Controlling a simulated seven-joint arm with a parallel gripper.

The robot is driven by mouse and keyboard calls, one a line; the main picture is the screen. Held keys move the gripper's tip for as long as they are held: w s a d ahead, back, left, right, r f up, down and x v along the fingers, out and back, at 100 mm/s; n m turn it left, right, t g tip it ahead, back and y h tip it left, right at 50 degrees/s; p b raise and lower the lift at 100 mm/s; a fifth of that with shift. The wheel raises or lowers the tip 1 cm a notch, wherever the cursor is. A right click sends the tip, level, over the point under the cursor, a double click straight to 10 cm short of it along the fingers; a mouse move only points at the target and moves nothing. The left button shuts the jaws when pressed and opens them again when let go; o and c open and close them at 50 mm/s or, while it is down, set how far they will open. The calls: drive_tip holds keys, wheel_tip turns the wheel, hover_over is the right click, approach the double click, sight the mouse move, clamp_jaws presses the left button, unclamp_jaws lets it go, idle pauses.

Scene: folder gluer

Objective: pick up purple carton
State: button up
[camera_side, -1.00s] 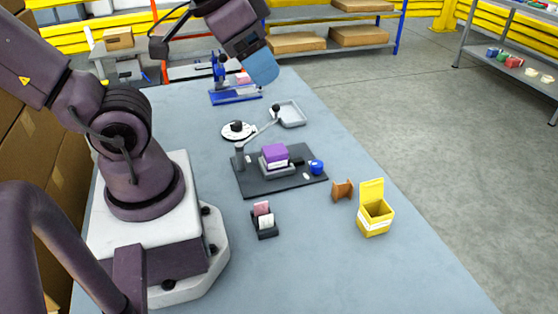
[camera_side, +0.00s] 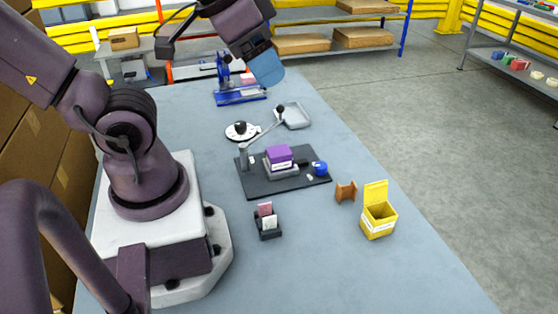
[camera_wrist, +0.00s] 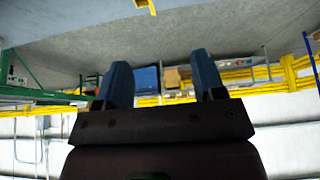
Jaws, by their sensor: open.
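The purple carton (camera_side: 279,154) sits on a grey block on the dark base plate (camera_side: 256,184), in the middle of the table in the side view. My gripper (camera_side: 267,68) is high above the far part of the table, well apart from the carton. In the wrist view its two blue fingers (camera_wrist: 161,84) stand apart with nothing between them. That view looks out at the room, and the carton is not in it.
A lever arm (camera_side: 264,133) rises beside the carton. A blue knob (camera_side: 320,168) is on the plate's right. A yellow open box (camera_side: 378,217), a brown piece (camera_side: 346,191), a small card holder (camera_side: 267,224), a grey tray (camera_side: 293,115) and a blue device (camera_side: 239,94) stand around.

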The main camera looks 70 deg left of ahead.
drive_tip(key=o, duration=0.4)
drive_tip(key=shift+w+f, duration=0.1)
drive_tip(key=m+g+y, duration=0.6)
drive_tip(key=g+y, duration=0.1)
drive_tip(key=g, duration=0.2)
approach(278, 152)
drive_tip(key=s+d+r, duration=0.4)
drive_tip(key=d+r, duration=0.2)
drive_tip(key=r, duration=0.1)
drive_tip(key=a+f+m+t+y, duration=0.1)
drive_tip(key=f+m+y, duration=0.2)
drive_tip(key=f+m, duration=0.1)
drive_tip(key=w+a+f+m+t+y, duration=0.1)
drive_tip(key=a+f+m+y, duration=0.1)
drive_tip(key=f, duration=0.4)
drive_tip(key=a+f+m+t+y, duration=0.1)
drive_tip(key=a+f+m+y, duration=0.1)
drive_tip(key=f+m+y, duration=0.3)
drive_tip(key=shift+w+a+f+m+y, duration=0.25)
drive_tip(key=shift+f+m+y, duration=0.05)
drive_tip(key=shift+f+y, duration=0.15)
drive_tip(key=shift+a+f, duration=0.15)
drive_tip(key=shift+a, duration=0.35)
drive_tip(key=shift+w+a, duration=0.1)
drive_tip(key=shift+a, duration=3.25)
